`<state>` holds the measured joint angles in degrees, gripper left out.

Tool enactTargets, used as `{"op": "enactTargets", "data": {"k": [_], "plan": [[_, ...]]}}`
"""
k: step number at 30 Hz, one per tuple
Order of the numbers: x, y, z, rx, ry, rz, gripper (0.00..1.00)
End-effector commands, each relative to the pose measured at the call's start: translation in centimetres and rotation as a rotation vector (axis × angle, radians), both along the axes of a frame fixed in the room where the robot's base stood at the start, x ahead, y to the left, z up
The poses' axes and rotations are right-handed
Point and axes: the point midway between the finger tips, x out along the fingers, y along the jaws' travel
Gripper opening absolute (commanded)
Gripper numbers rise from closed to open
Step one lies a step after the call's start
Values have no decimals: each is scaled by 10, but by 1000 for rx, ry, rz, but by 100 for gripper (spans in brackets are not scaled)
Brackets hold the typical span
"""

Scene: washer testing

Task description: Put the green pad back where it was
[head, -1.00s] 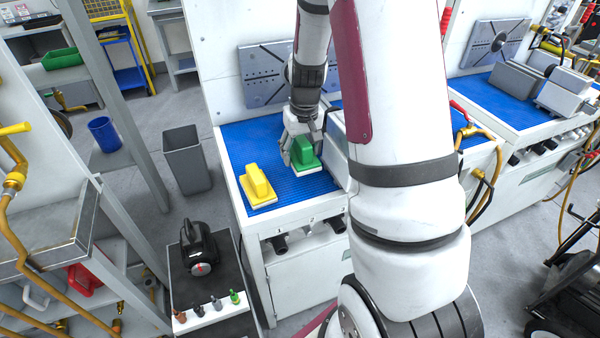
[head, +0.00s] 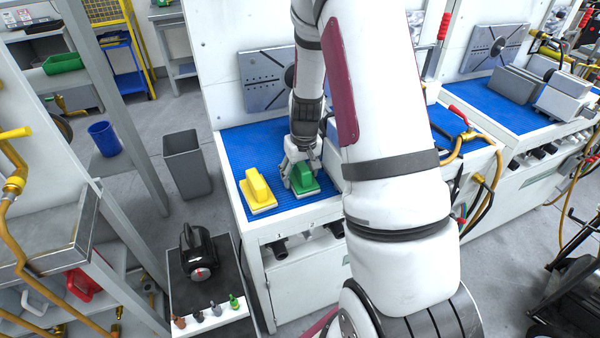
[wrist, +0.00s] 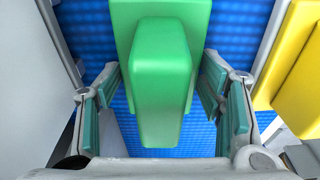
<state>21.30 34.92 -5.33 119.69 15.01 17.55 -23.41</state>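The green pad (head: 304,179), a block with a raised handle on a pale base, sits on the blue mat (head: 240,150) near the front edge of the bench, just right of the yellow pad (head: 257,187). My gripper (head: 300,165) is right over it, pointing down. In the wrist view, the green pad's handle (wrist: 163,80) stands between the two fingers of my gripper (wrist: 165,100). Blue mat shows in a gap on each side, so the fingers are open and apart from the handle. The yellow pad is at the right edge there (wrist: 298,65).
A grey slotted plate (head: 265,78) stands at the back of the bench. A grey bin (head: 187,160) stands on the floor to the left. A low dark stand with a black device (head: 198,250) is at the front left. The mat behind the pads is clear.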

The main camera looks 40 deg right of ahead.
Motion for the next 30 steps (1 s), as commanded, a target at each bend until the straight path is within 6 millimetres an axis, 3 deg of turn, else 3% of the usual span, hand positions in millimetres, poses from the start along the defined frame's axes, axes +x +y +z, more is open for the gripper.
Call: {"op": "enactTargets", "data": {"k": [14,30], "plan": [[0,0,7,-1,-2,1,78],[-14,4,103,-1,-4,1,78]]}}
